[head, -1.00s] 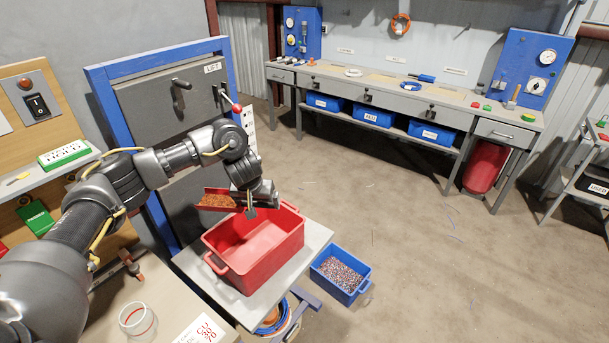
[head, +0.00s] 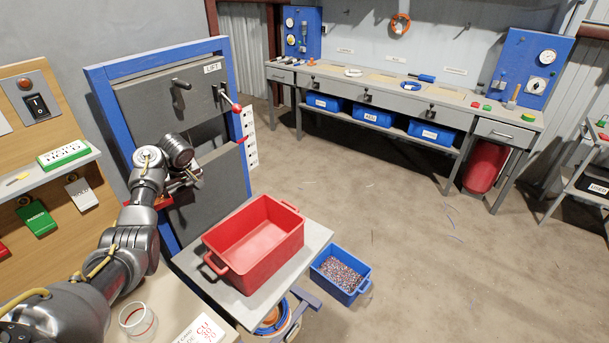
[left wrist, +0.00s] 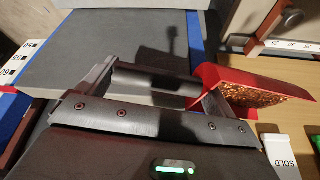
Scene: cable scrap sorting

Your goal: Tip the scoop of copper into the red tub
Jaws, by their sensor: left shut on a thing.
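My left gripper (head: 186,179) is shut on the dark handle (left wrist: 152,82) of a red scoop. The scoop (left wrist: 222,80) holds copper granules (left wrist: 262,94), seen in the left wrist view. In the head view the scoop (head: 161,202) is mostly hidden behind my wrist, in front of the grey lift door and to the left of the red tub. The red tub (head: 262,268) stands upright on a pale stand, and its visible inside looks empty. The scoop is apart from the tub. My right gripper is not in view.
The blue-framed lift (head: 103,110) stands close behind my left gripper. A blue bin of mixed granules (head: 340,288) is on the floor right of the tub. A clear cup (head: 137,318) stands at the front left. The space above the tub is free.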

